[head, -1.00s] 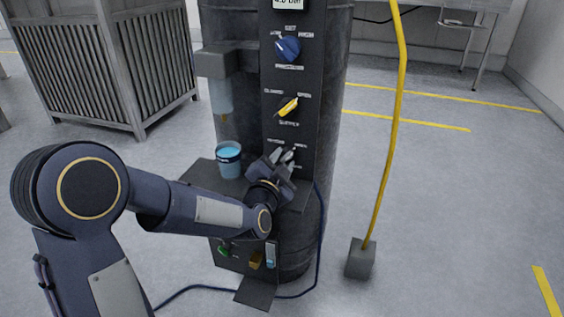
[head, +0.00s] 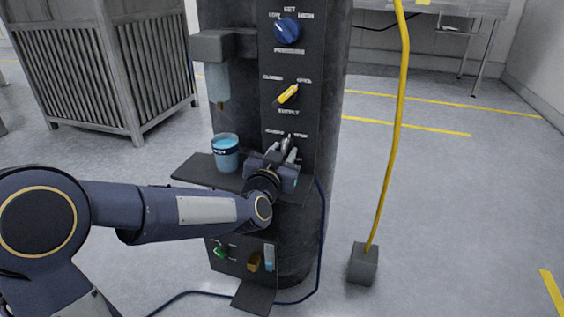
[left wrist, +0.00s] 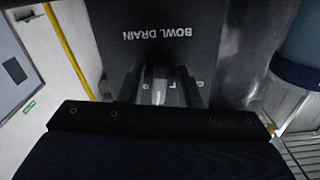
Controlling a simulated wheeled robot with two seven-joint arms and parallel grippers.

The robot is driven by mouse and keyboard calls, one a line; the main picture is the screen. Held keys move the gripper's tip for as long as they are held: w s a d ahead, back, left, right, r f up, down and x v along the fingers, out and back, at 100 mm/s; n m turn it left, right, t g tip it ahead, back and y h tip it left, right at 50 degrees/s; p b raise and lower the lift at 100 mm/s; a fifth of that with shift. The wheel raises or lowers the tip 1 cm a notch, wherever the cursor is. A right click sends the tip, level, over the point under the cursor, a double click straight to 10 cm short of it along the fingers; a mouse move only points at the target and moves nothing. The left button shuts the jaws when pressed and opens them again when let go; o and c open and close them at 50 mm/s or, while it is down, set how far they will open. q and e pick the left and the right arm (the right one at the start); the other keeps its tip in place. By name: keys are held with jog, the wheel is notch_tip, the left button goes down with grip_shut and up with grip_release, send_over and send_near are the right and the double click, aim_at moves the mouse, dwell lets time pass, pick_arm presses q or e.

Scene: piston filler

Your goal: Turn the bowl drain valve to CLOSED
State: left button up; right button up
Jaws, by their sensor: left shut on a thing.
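The bowl drain valve (head: 285,143) is a small grey handle low on the dark panel, mostly hidden by my left gripper (head: 287,155). Its labels in the head view are partly covered and too small to read fully. In the left wrist view the words BOWL DRAIN show upside down on the panel (left wrist: 158,33), and a pale handle stands between the fingers of my left gripper (left wrist: 160,85). The gripper is shut on this handle. Which label the handle points at cannot be told. My right gripper is not in view.
A blue cup (head: 225,153) stands on the shelf (head: 190,172) left of my gripper, under the clear bowl (head: 217,82). Above are the yellow supply valve (head: 288,95) and blue knob (head: 287,29). A yellow hose (head: 391,135) rises at right from a grey block (head: 363,263).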

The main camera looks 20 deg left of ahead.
pick_arm(q)
jog(key=n+b, duration=0.1)
jog(key=n, duration=0.1)
jog(key=n+b, duration=0.2)
jog(key=n, duration=0.1)
jog(key=shift+d+f+n, duration=0.15)
jog(key=shift+f+n, duration=0.05)
jog(key=shift+n, duration=0.1)
jog(key=n+b, duration=0.1)
jog(key=n, duration=0.1)
jog(key=n+b, duration=0.2)
jog(key=shift+d+r+n, duration=0.15)
jog(key=shift+r+n, duration=0.05)
jog(key=shift+n, duration=0.2)
jog(key=o, duration=1)
jog(key=shift+c, duration=0.2)
jog(key=shift+s+r, duration=0.1)
jog(key=s+p, duration=0.1)
jog(key=s, duration=0.6)
jog(key=shift+s, duration=0.3)
